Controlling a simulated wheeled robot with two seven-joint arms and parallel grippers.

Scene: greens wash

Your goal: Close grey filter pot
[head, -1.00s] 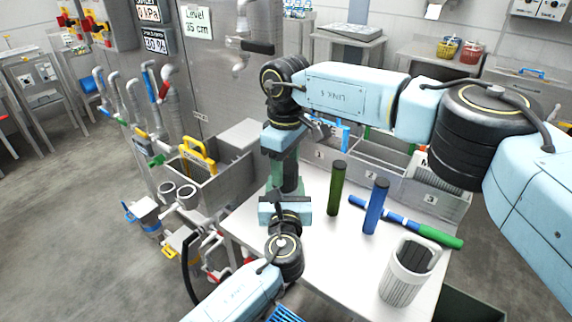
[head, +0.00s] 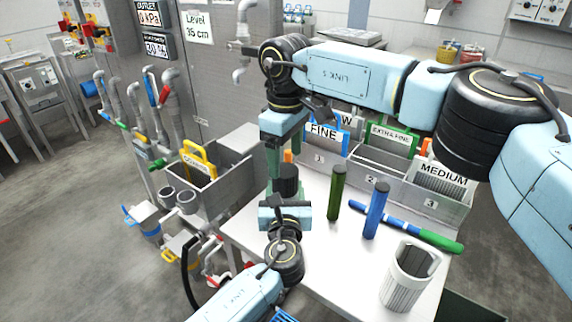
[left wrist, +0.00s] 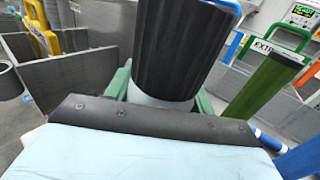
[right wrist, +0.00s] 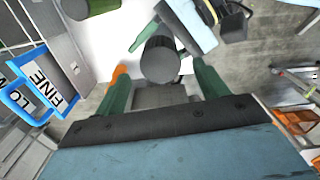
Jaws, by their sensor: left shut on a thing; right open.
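The grey filter pot shows a dark ribbed cap (head: 288,181) in the head view. In the left wrist view the dark cap (left wrist: 183,50) sits on a pale grey body (left wrist: 160,100), slightly tilted in the picture. My left gripper (head: 285,207) is shut on the pot below the cap. My right gripper (head: 284,152) is open, above the cap. In the right wrist view the round cap top (right wrist: 160,62) shows between and beyond the spread green fingers, apart from them. Most of the pot body is hidden by the left gripper and cap.
A green tube (head: 336,195) and a blue tube (head: 375,212) stand to the right on the white table. Labelled bins (head: 437,193) line the back.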

